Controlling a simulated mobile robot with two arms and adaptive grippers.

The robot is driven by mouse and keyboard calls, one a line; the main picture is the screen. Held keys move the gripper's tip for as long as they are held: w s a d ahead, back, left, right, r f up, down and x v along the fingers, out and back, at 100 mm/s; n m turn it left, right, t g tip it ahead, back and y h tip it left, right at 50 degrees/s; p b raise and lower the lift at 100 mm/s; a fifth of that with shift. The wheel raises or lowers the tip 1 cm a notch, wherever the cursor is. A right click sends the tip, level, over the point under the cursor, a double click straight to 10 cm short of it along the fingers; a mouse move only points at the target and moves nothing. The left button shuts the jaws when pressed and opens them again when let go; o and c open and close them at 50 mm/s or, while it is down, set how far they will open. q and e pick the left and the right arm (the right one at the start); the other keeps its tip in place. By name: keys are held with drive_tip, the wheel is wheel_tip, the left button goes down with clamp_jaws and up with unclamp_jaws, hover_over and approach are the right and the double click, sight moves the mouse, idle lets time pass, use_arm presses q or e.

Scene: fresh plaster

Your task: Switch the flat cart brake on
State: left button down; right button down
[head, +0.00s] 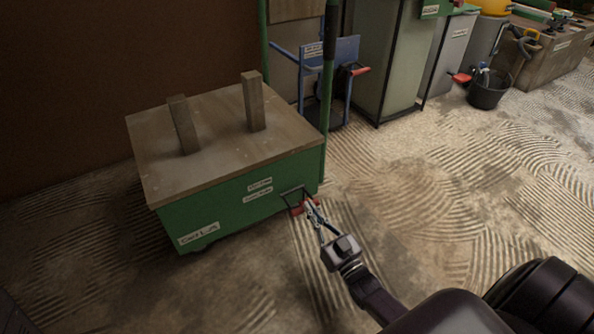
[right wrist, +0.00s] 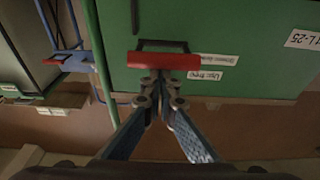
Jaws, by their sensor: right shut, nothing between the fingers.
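The flat cart (head: 228,205) is a green box with a wooden top and two upright wooden posts, standing left of centre in the head view. Its brake lever, a red bar on a black bracket (head: 296,208), sticks out low near the right end of its front. The red bar (right wrist: 163,62) also shows in the right wrist view against the green panel. My right gripper (head: 309,204) is shut and empty, its tips at the red bar; in the wrist view the tips (right wrist: 159,80) overlap the bar's edge. I cannot tell whether they touch. My left gripper is not in view.
A green pole (head: 327,95) stands at the cart's right corner. Behind it are a blue hand truck (head: 341,50) with red handle and a tall grey-green cabinet (head: 388,60). A black bucket (head: 489,92) stands farther right. The patterned floor right of the cart is free.

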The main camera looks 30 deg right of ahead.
drive_tip(key=shift+s+a+f, duration=0.1)
drive_tip(key=shift+s+f, duration=0.05)
drive_tip(key=shift+f, duration=0.35)
drive_tip(key=shift+s+a+f, duration=0.1)
drive_tip(key=shift+f, duration=0.35)
drive_tip(key=s, duration=1.1)
drive_tip(key=shift+s+d+f, duration=0.15)
drive_tip(key=shift+d+f, duration=0.15)
drive_tip(key=shift+d, duration=0.1)
drive_tip(key=shift+r, duration=0.1)
